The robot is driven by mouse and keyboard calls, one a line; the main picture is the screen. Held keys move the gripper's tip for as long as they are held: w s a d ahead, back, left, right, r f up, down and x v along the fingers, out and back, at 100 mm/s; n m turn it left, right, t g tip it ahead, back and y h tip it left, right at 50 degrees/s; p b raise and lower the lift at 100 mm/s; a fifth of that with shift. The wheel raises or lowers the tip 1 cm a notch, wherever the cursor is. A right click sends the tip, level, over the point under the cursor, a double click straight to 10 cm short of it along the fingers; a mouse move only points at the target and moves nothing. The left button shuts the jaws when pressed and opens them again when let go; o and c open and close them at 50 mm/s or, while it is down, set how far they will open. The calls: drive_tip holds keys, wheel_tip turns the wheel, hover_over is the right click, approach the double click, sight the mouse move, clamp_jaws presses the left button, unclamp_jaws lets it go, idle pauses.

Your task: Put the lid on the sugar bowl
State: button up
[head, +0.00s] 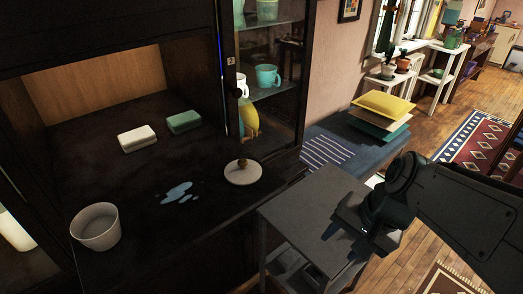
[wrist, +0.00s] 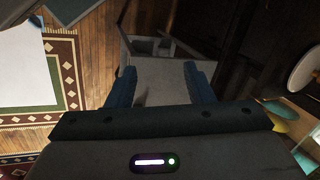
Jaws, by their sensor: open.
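The sugar bowl, a pale grey open bowl (head: 96,228), stands upright on the dark cabinet shelf at the left in the head view. A round white lid (head: 243,174) with a brown knob lies knob up near the shelf's front right edge, apart from the bowl. My gripper (head: 350,217) is at the right, above the small grey side table and away from the lid. In the wrist view its two dark fingers (wrist: 159,86) are apart with nothing held between them. A pale rounded thing at that view's right edge is cut off, and I cannot tell if it is the lid.
A blue-white puddle-like patch (head: 176,193) lies between bowl and lid. White (head: 137,138) and green (head: 184,122) blocks lie behind. The glass-doored cabinet section (head: 270,85) stands beside the lid. The grey side table (head: 310,215) has a clear top; cushions (head: 382,106) are stacked beyond.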

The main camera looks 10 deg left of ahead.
drive_tip(key=w+a+r+m+y, duration=0.3)
drive_tip(key=w+a+m+y, duration=0.25)
drive_tip(key=a+m, duration=0.25)
drive_tip(key=m+t+y+p, duration=0.1)
drive_tip(key=m+y, duration=0.3)
drive_tip(key=m, duration=0.3)
approach(243, 161)
drive_tip(key=x, duration=0.3)
drive_tip(key=p+x, duration=0.1)
drive_tip(key=shift+s+a+f, duration=0.2)
drive_tip(key=shift+s+f, duration=0.05)
drive_tip(key=shift+s, duration=0.05)
drive_tip(key=shift+w+p+x, duration=0.15)
drive_tip(key=shift+p+x, duration=0.15)
drive_tip(key=shift+x, duration=1.15)
drive_tip(key=shift+w+p+x, duration=0.15)
drive_tip(key=shift+p+x, duration=0.15)
drive_tip(key=shift+x, duration=1.2)
drive_tip(key=shift+d, duration=0.1)
drive_tip(key=c, duration=1)
